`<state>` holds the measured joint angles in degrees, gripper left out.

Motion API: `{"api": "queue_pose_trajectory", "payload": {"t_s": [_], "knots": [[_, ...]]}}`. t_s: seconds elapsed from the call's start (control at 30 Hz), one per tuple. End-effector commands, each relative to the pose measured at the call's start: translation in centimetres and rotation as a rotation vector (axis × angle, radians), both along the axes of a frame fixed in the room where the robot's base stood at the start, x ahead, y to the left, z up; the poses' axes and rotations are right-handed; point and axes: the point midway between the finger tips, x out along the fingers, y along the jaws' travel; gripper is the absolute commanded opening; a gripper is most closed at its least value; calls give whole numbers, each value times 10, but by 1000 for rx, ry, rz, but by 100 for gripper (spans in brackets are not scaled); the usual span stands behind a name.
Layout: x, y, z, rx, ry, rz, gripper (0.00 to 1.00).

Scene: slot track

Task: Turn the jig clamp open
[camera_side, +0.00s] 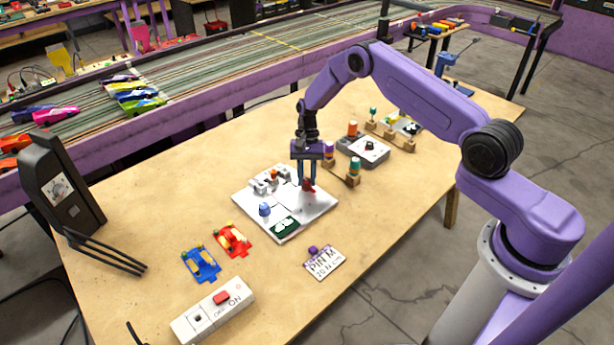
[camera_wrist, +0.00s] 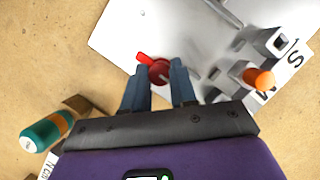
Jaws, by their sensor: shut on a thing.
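The jig is a light grey plate (camera_side: 318,209) on the wooden table. Its clamp is a dark red knob with a bright red lever (camera_side: 308,185) near the plate's right corner. In the wrist view the clamp (camera_wrist: 158,70) sits between the fingertips, its lever pointing up and left. My gripper (camera_side: 307,178) points down over the plate and is shut on the clamp; in the wrist view the two blue-grey fingers (camera_wrist: 160,85) stand on either side of it. The fingers hide part of the knob.
Also on the plate are a blue knob (camera_side: 264,209), an orange-topped post (camera_wrist: 259,79) and a dark green patch (camera_side: 285,227). A wooden peg holder with a teal peg (camera_side: 354,166) stands close right of my gripper. Red and blue car frames (camera_side: 233,239) lie in front. The table's front right is mostly clear.

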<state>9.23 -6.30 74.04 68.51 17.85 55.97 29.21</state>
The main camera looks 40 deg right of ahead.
Motion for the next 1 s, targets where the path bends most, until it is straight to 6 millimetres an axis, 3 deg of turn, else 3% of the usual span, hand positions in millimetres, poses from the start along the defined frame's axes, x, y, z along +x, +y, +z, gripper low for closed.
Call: {"api": "queue_pose_trajectory", "payload": {"t_s": [0.4, 0.43, 0.5, 0.83, 1.0], "knots": [[-1, 0, 1, 1, 2, 11, 0], [-1, 0, 1, 1, 2, 11, 30], [-1, 0, 0, 1, 2, 10, 52], [0, 0, 1, 0, 0, 9, 52], [6, -5, 16, 1, -3, 6, 52]]}}
